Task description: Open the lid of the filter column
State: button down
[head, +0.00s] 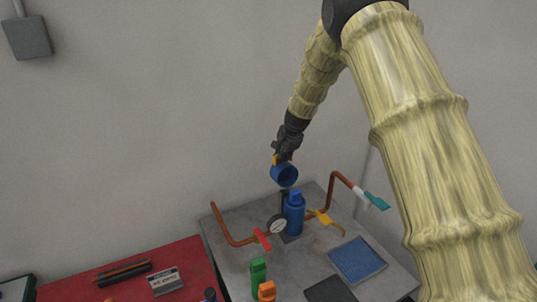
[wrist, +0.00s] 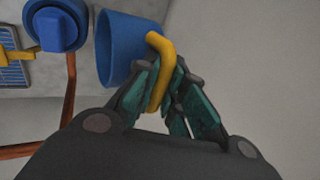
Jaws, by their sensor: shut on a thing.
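The blue filter column (head: 294,214) stands upright on the grey table, with a blue knob-like top. Its round top shows at the upper left of the wrist view (wrist: 57,28). My gripper (head: 283,153) is above and slightly left of the column. It is shut on the yellow handle (wrist: 160,72) of a hollow blue cup-shaped piece (head: 284,175), which looks like the lid. This piece is tilted, its open end facing the head camera. In the wrist view, the cup (wrist: 118,48) is apart from the column top. My teal fingers (wrist: 168,95) partly hide the handle.
Around the column are a gauge (head: 278,225), copper pipes (head: 226,228) with red (head: 262,239), yellow (head: 320,216) and teal (head: 375,200) valve handles, and a blue pad (head: 357,260). A green-and-orange item (head: 259,272) stands in front. A red bench (head: 190,262) is left.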

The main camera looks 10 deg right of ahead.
jog(key=shift+w, duration=0.15)
dwell(0.3)
jog(key=c, duration=1.8)
grip_release()
jog(key=shift+a, duration=0.1)
jog(key=shift+o, duration=0.2)
jog(key=v, duration=1.2)
jog(key=shift+w, duration=0.1)
